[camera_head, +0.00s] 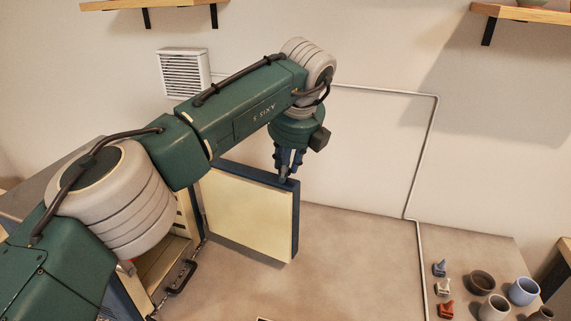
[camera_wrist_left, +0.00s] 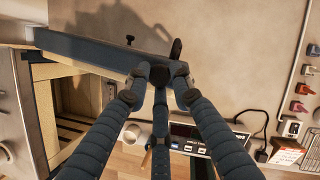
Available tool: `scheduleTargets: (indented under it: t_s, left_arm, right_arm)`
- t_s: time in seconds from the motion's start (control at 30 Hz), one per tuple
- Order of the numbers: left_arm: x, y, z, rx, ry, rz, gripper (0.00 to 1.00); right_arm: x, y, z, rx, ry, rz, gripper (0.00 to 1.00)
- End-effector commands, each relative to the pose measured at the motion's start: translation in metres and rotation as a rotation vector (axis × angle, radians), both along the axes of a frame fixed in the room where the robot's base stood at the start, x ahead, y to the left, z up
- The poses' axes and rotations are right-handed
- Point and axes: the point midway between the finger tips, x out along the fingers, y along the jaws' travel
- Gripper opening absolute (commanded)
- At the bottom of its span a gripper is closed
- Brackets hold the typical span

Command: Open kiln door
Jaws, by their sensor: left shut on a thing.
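The kiln door (camera_head: 245,215) stands swung open in the head view, its cream inner face toward the camera and a dark blue frame around it. The kiln (camera_head: 165,262) is at the lower left, largely hidden by my left arm; its open interior (camera_wrist_left: 75,100) shows in the left wrist view. My left gripper (camera_head: 289,172) points down at the door's far upper corner, shut on the door by its edge. In the left wrist view its dark fingers (camera_wrist_left: 168,75) meet at the end of the door's top edge (camera_wrist_left: 90,50). The exact contact is hidden by the fingers. My right gripper is not in view.
The table (camera_head: 345,265) is clear right of the door. Several small coloured pieces (camera_head: 443,288) and cups (camera_head: 523,291) stand at the far right. A conduit (camera_head: 415,180) runs along the wall, below shelves (camera_head: 520,13). A panel with a display (camera_wrist_left: 185,140) shows beneath the fingers.

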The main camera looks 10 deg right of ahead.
Motion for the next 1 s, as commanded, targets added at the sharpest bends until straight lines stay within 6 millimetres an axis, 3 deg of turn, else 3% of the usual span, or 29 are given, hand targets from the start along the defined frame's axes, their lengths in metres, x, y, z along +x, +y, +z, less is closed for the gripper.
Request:
scheduleTargets:
  t_s: [0.33,0.37,0.4,0.77,1.0]
  left_arm:
    - [0.002,0.002,0.002,0.003,-0.005,0.005,0.0]
    - [0.002,0.002,0.002,0.004,-0.005,0.006,0.24]
    - [0.002,0.002,0.002,0.004,-0.005,0.006,0.31]
    - [-0.001,0.001,0.005,0.002,-0.002,0.003,0.31]
    - [-0.015,-0.001,0.043,0.001,-0.006,0.002,0.31]
  right_arm:
    - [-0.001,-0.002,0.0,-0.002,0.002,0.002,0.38]
    - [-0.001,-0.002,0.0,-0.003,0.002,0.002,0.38]
    - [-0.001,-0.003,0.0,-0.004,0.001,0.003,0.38]
    - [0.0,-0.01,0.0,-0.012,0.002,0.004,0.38]
    - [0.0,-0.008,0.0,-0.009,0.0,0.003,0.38]
